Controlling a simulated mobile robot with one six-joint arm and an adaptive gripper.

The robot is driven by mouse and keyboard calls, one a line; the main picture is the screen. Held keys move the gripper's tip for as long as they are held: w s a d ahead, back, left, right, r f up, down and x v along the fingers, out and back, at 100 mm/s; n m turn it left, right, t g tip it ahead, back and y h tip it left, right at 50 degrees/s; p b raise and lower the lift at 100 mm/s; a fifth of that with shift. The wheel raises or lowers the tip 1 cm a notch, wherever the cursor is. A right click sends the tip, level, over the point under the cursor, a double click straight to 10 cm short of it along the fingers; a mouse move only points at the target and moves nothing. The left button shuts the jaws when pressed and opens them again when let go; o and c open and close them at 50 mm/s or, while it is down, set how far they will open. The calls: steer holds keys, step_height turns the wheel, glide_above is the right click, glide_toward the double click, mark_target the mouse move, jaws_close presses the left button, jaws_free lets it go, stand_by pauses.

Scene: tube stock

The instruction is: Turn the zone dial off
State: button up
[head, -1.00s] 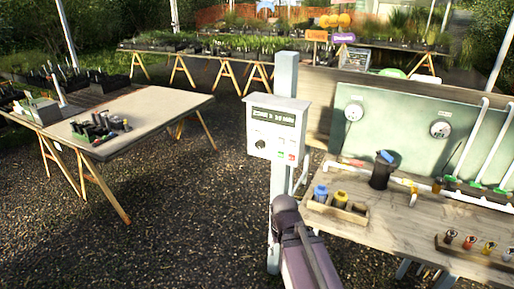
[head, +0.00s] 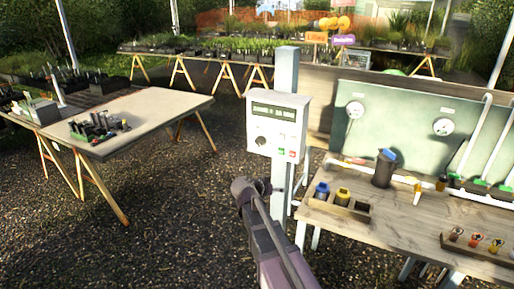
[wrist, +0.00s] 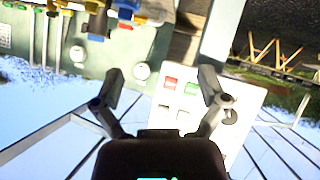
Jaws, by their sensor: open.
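The pale control box (head: 278,125) is fixed to a grey post in the head view. Its front has a dark display (head: 275,112), a round black dial (head: 261,140) at lower left, and small red and green buttons at lower right. In the wrist view the box (wrist: 187,140) appears inverted, with the red and green buttons between the fingers. The dial (wrist: 230,117) is partly hidden behind the right-hand finger. My gripper (wrist: 161,85) is open and empty in front of the box. In the head view my arm reaches up from below; the fingers are not clear there.
A wooden bench (head: 400,226) at right holds a dark jug (head: 384,168), a small tray of bottles and white pipes against a green panel (head: 405,125). A pale table (head: 150,105) stands at left.

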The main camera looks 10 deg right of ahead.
steer(key=w+a+r+t+h+b, duration=0.1)
steer(key=w+a+r+t, duration=0.35)
steer(key=w, duration=0.35)
steer(key=t+b, duration=0.1)
steer(key=t, duration=0.2)
glide_toward(259, 143)
steer(key=v, duration=0.4)
steer(key=shift+w+a+r+m, duration=0.1)
steer(key=shift+a+m, duration=0.05)
steer(key=shift+m, duration=0.15)
steer(key=x, duration=1.4)
steer(key=c, duration=1.1)
